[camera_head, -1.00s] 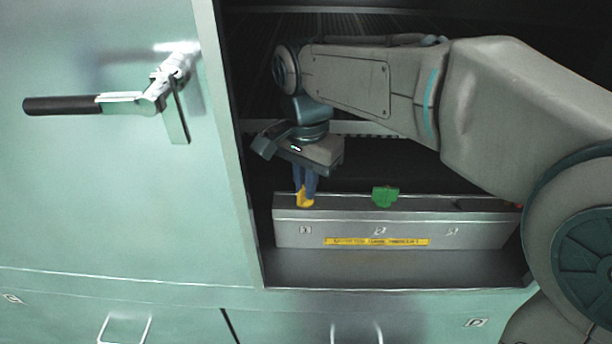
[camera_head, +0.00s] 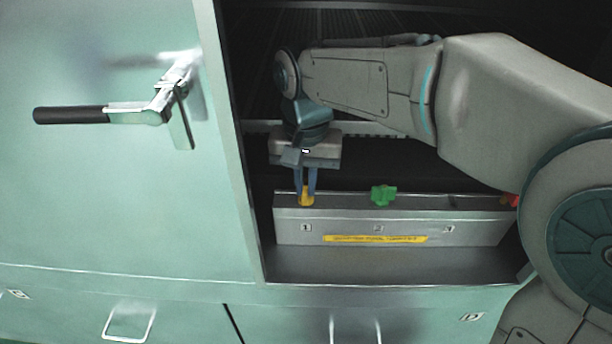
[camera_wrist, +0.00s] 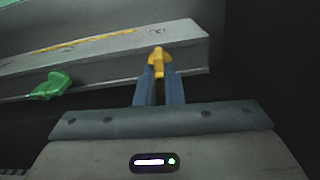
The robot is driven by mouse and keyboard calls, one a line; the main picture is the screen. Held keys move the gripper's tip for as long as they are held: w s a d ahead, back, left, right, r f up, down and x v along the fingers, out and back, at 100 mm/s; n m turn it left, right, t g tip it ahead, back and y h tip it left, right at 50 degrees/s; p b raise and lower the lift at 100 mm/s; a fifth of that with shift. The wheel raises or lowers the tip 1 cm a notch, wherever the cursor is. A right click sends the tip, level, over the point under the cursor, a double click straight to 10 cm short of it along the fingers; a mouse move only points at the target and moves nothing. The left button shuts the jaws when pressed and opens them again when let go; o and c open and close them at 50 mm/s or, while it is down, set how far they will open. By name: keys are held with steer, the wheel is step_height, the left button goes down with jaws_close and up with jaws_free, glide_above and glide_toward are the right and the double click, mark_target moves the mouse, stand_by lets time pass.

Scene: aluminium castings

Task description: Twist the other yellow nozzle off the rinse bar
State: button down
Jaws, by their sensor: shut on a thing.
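The rinse bar (camera_head: 400,228) is a grey bar with positions numbered 1, 2 and 3 and a yellow label strip; it also shows in the wrist view (camera_wrist: 110,54). A yellow nozzle (camera_head: 306,198) sits at position 1, at the left end of the bar; it also shows in the wrist view (camera_wrist: 159,62). My gripper (camera_head: 305,192) points down from above with its blue fingers shut on this nozzle. The fingers (camera_wrist: 160,78) hide part of its sides. Whether the nozzle is still seated in the bar I cannot tell.
A green nozzle (camera_head: 383,195) stands at position 2. A red thing (camera_head: 510,200) shows at the bar's right end, partly hidden by my arm. The cabinet door (camera_head: 120,190) with its handle (camera_head: 70,115) stands close on the left. The opening behind the bar is dark.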

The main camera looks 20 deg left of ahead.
mark_target(306, 186)
steer(key=shift+n, duration=0.5)
steer(key=shift+r+p, duration=1.15)
steer(key=shift+r, duration=0.15)
steer(key=shift+r+p, duration=1.95)
steer(key=shift+r, duration=0.3)
steer(key=shift+r, duration=0.15)
